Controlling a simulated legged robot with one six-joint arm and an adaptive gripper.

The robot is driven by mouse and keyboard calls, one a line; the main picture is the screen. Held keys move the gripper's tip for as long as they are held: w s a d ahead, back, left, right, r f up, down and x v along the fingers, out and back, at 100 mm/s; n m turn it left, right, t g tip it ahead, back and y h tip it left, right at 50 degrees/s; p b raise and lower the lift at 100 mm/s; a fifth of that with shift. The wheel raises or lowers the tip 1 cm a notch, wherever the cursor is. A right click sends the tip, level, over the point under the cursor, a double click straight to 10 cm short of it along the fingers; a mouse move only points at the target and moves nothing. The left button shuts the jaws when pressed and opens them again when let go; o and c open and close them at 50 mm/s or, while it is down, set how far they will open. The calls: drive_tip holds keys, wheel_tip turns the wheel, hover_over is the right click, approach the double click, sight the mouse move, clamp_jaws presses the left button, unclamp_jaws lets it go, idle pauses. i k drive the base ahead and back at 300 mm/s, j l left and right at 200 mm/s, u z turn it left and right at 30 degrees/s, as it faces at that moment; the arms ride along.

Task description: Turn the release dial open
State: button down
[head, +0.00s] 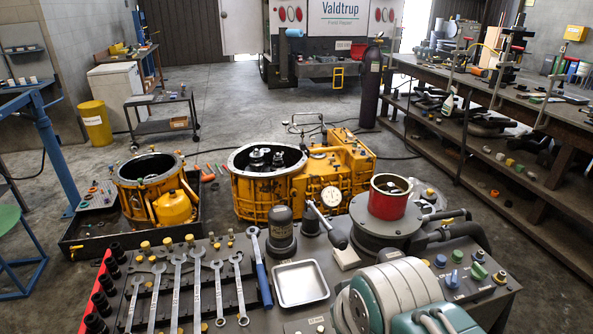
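A grey control panel (466,297) is at the right end of the near bench. A blue dial-like knob (453,279) stands up on it, on a light plate. A smaller blue knob (440,260) and a green knob (478,271) sit near it. No label is readable, so I cannot tell for sure which one is the release dial, nor its setting. My arm's rounded grey and teal links (390,300) fill the lower right, just left of the panel. My gripper is not in view.
Wrenches (196,285) and a metal tray (300,283) lie on the bench. A red cup (388,197) sits on a round grey fixture (385,226) behind the panel. A lever (326,222) stands left of it. Dark hoses (468,235) run along the panel's back. Yellow transmission housings (300,180) stand beyond.

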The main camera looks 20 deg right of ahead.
sight(477, 272)
drive_tip(key=k+l+z, duration=0.1)
drive_tip(key=l+z, duration=0.7)
drive_tip(key=z, duration=0.2)
